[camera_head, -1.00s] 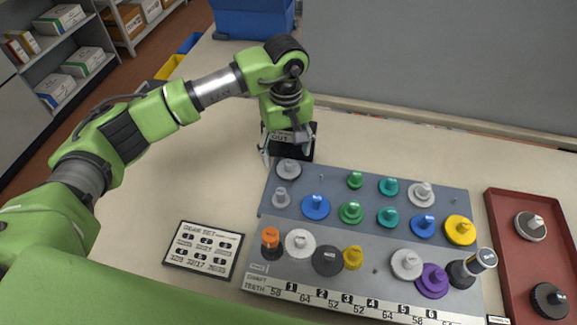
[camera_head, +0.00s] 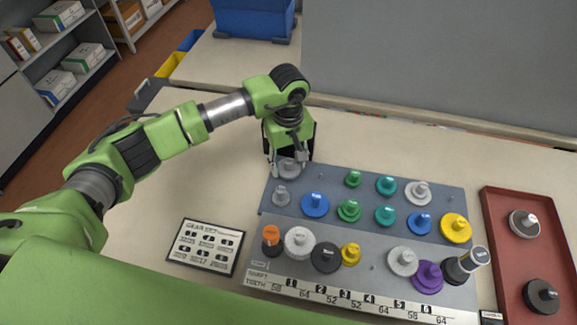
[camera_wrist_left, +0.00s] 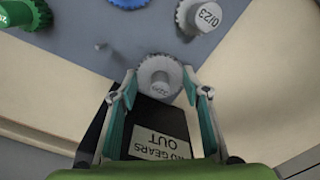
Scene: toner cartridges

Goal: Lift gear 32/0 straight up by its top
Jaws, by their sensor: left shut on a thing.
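A grey gear (camera_head: 290,170) with a top knob sits at the far left corner of the grey gear board (camera_head: 340,182). I take it to be gear 32/0, but its small label is too blurred to read surely. My left gripper (camera_head: 289,162) points down over it, one finger on each side. My right gripper is not in view.
A second grey gear (camera_head: 281,196) and a blue gear (camera_head: 315,206) stand close by. A black box (camera_wrist_left: 160,117) with a GEARS OUT label is just behind the held gear. A red tray (camera_head: 515,265) with two gears lies at right. The table left of the board is mostly clear.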

